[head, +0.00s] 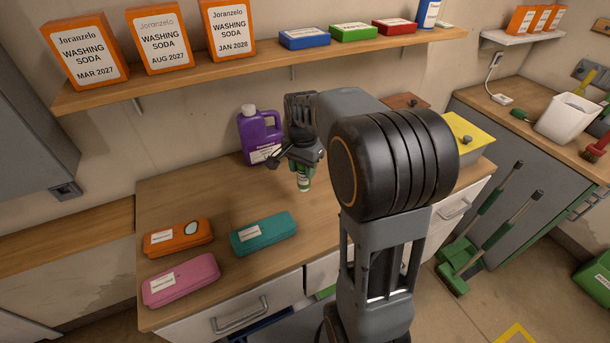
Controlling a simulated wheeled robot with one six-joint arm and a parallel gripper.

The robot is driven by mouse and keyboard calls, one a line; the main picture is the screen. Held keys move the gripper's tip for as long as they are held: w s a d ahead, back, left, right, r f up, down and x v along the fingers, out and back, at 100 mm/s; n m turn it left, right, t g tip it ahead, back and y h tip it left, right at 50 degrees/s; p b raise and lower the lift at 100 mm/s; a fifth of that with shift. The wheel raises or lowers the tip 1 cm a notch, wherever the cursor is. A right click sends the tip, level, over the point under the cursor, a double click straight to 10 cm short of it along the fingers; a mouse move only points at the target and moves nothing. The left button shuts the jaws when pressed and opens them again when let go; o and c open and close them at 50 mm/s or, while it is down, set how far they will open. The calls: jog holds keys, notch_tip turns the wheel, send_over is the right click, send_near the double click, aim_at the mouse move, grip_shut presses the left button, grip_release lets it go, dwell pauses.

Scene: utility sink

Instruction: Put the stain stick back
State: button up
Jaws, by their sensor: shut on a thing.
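My gripper (301,160) is over the wooden counter, just right of a purple jug. It points down and is shut on a small green and white stick (304,183), which I take to be the stain stick. The stick hangs upright below the fingers. I cannot tell whether its lower end touches the counter. On the counter's left lie an orange case (178,238) with an oval mark on its lid, a pink case (181,280) and a teal case (264,234). All three look closed, and each has a white label.
The purple jug (261,136) stands close beside my gripper. A shelf (270,64) above holds washing soda boxes (157,38) and blue, green and red cases. My arm hides the counter's right part. A yellow-topped container (468,138) stands there.

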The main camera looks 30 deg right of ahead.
jog(key=shift+w+d+f, duration=0.35)
jog(key=shift+w+f, duration=0.15)
jog(key=shift+f, duration=0.75)
jog(key=shift+w+d+f, duration=0.4)
jog(key=shift+w+f, duration=0.15)
jog(key=shift+f, duration=0.7)
jog(key=shift+w+d+f, duration=0.35)
jog(key=shift+w+f, duration=0.15)
jog(key=shift+f, duration=0.75)
jog(key=shift+f, duration=0.15)
jog(key=o, duration=0.9)
jog(key=shift+o, duration=0.2)
